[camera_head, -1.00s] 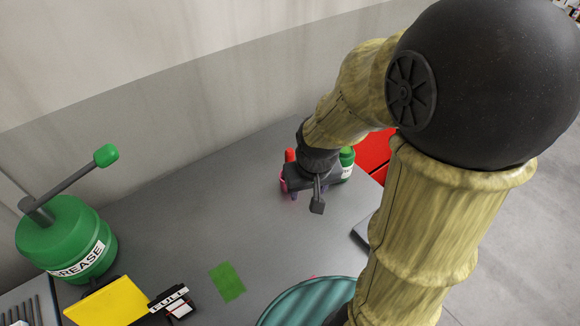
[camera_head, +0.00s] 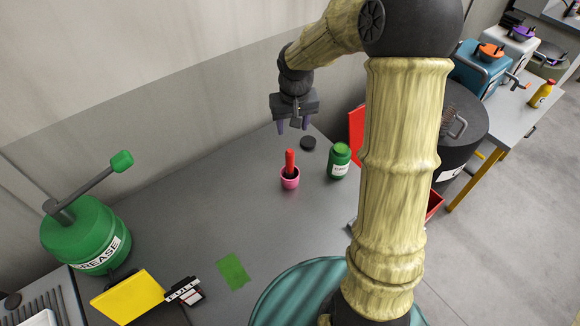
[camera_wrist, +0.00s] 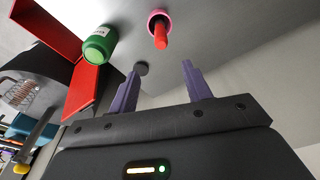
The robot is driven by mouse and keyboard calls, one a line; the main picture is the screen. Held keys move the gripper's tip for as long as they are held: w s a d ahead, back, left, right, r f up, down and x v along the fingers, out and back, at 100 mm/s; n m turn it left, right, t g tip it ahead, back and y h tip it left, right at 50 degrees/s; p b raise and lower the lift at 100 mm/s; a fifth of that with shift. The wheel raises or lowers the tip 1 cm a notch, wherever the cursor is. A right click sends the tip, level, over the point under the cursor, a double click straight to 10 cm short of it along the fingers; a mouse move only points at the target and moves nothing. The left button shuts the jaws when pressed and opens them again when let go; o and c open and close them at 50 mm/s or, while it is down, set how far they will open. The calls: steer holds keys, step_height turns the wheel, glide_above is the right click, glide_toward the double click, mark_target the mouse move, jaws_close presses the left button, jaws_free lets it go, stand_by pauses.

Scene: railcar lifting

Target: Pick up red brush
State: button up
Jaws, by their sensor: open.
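The red brush (camera_head: 290,160) stands upright in a small pink cup (camera_head: 290,183) on the grey table. In the wrist view the red brush (camera_wrist: 160,38) sticks out of the pink cup (camera_wrist: 151,15), beyond the fingertips. My gripper (camera_head: 293,126) is above the table, behind the brush and higher than it. Its two purple fingers are apart with nothing between them, as the wrist view (camera_wrist: 160,72) also shows. The lower end of the brush is hidden inside the cup.
A green jar (camera_head: 339,162) stands right of the cup, and a black disc (camera_head: 308,143) lies behind it. A red panel (camera_head: 356,137) stands at the right. A green grease container (camera_head: 88,238) and yellow object (camera_head: 128,298) are at the left.

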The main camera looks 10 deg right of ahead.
mark_target(289, 157)
steer(key=f, duration=0.3)
steer(key=w+f+p, duration=0.1)
steer(key=f, duration=0.3)
steer(key=f+p, duration=0.1)
steer(key=f, duration=0.3)
steer(key=shift+w+f, duration=0.1)
steer(key=shift+w, duration=0.25)
steer(key=shift+w+a+f+p, duration=0.15)
steer(key=shift+f+p, duration=0.5)
steer(key=shift+f, duration=0.65)
steer(key=shift+w+f+p, duration=0.1)
steer(key=shift+f+p, duration=0.55)
steer(key=shift+f, duration=0.65)
jaws_close()
steer(key=c, duration=1.1)
jaws_free()
steer(key=shift+r, duration=0.15)
